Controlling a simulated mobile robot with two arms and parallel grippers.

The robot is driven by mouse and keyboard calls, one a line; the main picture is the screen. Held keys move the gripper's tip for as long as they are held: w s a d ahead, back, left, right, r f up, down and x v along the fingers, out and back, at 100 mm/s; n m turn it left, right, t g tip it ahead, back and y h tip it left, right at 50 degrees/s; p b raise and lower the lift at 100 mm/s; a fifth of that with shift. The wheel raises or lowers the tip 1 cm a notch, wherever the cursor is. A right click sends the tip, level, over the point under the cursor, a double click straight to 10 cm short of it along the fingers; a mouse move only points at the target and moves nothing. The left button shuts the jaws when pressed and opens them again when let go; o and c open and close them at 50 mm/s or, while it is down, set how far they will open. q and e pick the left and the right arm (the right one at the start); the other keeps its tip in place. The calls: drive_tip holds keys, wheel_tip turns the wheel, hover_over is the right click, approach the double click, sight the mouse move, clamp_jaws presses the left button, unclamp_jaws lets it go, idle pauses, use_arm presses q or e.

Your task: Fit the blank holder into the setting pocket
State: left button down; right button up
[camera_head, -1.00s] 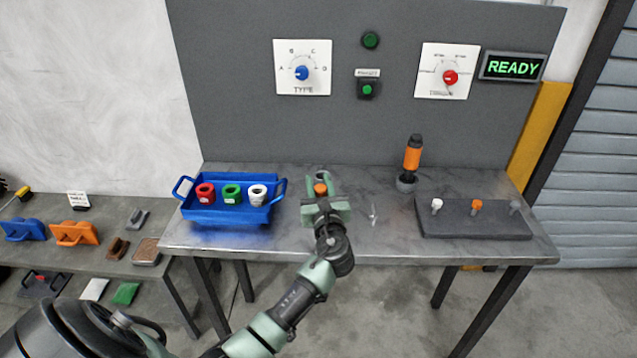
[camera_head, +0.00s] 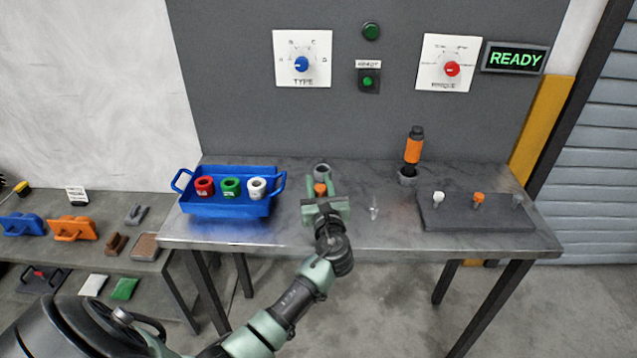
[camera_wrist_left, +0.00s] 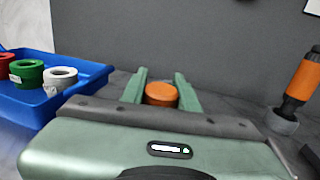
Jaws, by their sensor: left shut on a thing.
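My left gripper (camera_head: 320,190) is above the middle of the metal table, shut on an orange-topped round piece (camera_wrist_left: 161,95). Its green fingers stand on both sides of the piece in the wrist view; the piece's lower part is hidden. A grey ring-shaped socket (camera_head: 322,169) shows just behind the fingers in the head view, perhaps the setting pocket. I cannot tell how far the piece is from it. I cannot tell for certain which thing is the blank holder. My right gripper is not in view.
A blue tray (camera_head: 213,208) with red, green and white rings stands at left. An orange-and-black tool (camera_head: 413,150) stands in a grey cup. A small pale pin (camera_head: 374,208) is right of the gripper. A dark block (camera_head: 460,218) with pegs is at right. The panel display (camera_head: 515,58) reads READY.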

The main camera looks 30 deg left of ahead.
use_arm(q)
drive_tip(key=shift+f, duration=0.2)
drive_tip(key=c, duration=1)
unclamp_jaws()
drive_tip(key=shift+f, duration=0.1)
drive_tip(key=b+v, duration=0.1)
drive_tip(key=v, duration=0.7)
